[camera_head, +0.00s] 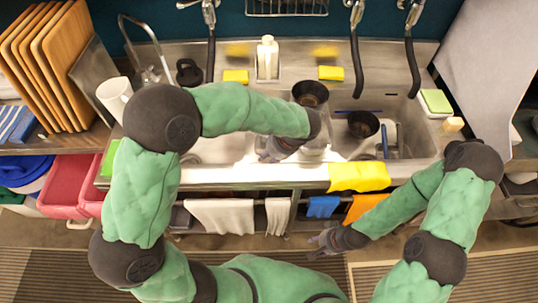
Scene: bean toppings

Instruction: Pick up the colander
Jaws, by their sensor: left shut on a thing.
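My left gripper (272,154) reaches over the front of the sink from the left and is shut on a pale metallic thing (316,148). This looks like the colander, but my wrist and forearm hide much of it, and its shape is hard to make out. My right gripper (316,244) hangs low in front of the counter, below the hanging towels. Its fingers are apart and nothing shows between them.
A dark bowl (311,93) stands behind my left wrist, and another (363,124) is in the right basin. A yellow cloth (358,177) hangs over the counter's front edge. A white bottle (267,58) and sponges (331,73) sit at the back. Cutting boards (45,60) stand left.

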